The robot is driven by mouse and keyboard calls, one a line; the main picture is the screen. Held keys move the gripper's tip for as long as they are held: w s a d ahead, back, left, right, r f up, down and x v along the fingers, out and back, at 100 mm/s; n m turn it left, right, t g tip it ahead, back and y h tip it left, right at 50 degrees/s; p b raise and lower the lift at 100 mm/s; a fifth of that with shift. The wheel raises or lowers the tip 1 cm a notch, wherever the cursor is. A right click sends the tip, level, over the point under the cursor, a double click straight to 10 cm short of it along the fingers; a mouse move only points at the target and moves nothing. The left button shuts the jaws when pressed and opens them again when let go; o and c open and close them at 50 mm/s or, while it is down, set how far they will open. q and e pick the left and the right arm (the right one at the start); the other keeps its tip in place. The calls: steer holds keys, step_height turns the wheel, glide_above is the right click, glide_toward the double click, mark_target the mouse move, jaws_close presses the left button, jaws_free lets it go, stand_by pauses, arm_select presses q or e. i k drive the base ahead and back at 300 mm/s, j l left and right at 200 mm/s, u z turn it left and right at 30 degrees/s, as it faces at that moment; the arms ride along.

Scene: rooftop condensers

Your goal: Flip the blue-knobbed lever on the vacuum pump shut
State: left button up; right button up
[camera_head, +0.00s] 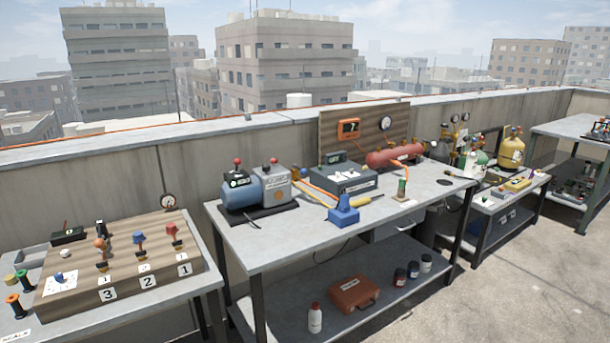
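A blue and grey machine (256,188), which looks like the vacuum pump, stands at the left of the middle table. Two red knobs show on its top; I cannot make out a blue knob on it. On the left bench, a sloped wooden board (124,265) carries levers marked 3, 2 and 1. The one marked 2 has a blue knob (138,238); it stands up from the board. Beside it are an orange knob (100,244) and a red knob (171,229). Neither of my grippers is in view.
The middle table (262,240) also holds a dark grey box (345,181), a blue block-like object (343,210) and a red tank (394,155). Its lower shelf holds an orange case (354,294) and bottles. Open floor (490,290) lies to the right.

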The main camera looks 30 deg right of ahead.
mark_target(303, 172)
steer(key=i+l, duration=0.5)
steer(key=l, duration=0.2)
steer(key=i+l, duration=0.5)
steer(key=l, duration=0.2)
steer(key=i+l, duration=0.55)
steer(key=l, duration=0.15)
steer(key=k+l+z, duration=0.05)
